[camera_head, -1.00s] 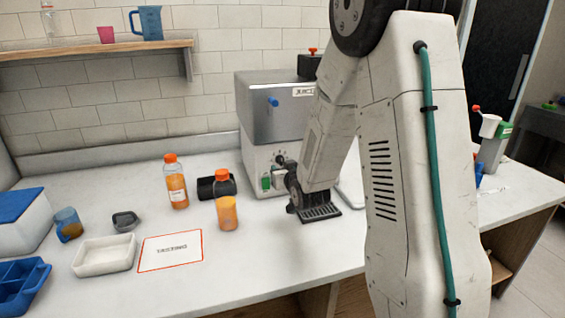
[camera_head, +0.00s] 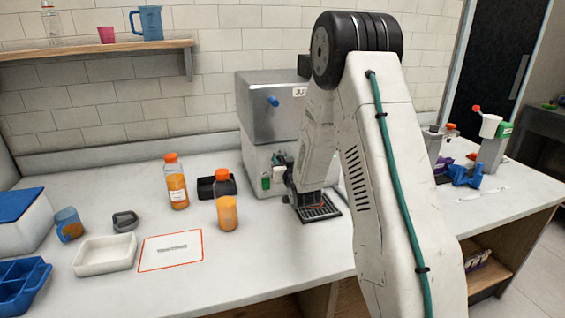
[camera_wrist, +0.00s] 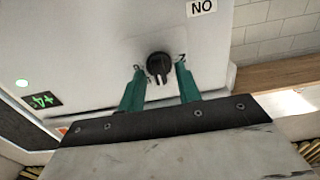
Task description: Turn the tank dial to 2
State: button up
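The tank dial (camera_wrist: 158,66) is a small black knob on the white front panel of the juicer (camera_wrist: 85,45). It shows in the wrist view with small dark marks around it, too small to read surely. My gripper (camera_wrist: 159,77) is open, with one teal fingertip on each side of the dial. I cannot tell whether either finger touches it. In the head view the juicer (camera_head: 270,110) stands against the back wall with a steel upper body. My arm covers its right part, and the dial is not clear there.
A green display (camera_wrist: 41,101) is left of the dial in the wrist view. A black drip tray (camera_head: 319,207) lies below my wrist. Orange bottles (camera_head: 176,185) (camera_head: 227,212), a white tray (camera_head: 105,255) and a red-edged card (camera_head: 170,251) are on the counter to the left.

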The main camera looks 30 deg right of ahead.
jog(key=c, duration=0.6)
jog(key=n, duration=0.3)
jog(key=shift+a+n, duration=0.15)
jog(key=shift+n, duration=0.25)
jog(key=n, duration=0.3)
jog(key=shift+a+f+n, duration=0.1)
jog(key=shift+n, duration=0.2)
jog(key=shift+w+a+f+n, duration=0.1)
jog(key=shift+f+n, duration=0.1)
jog(key=shift+n, duration=2.45)
jog(key=shift+a+f+n, duration=0.1)
jog(key=shift+f+n, duration=0.05)
jog(key=shift+n, duration=2.5)
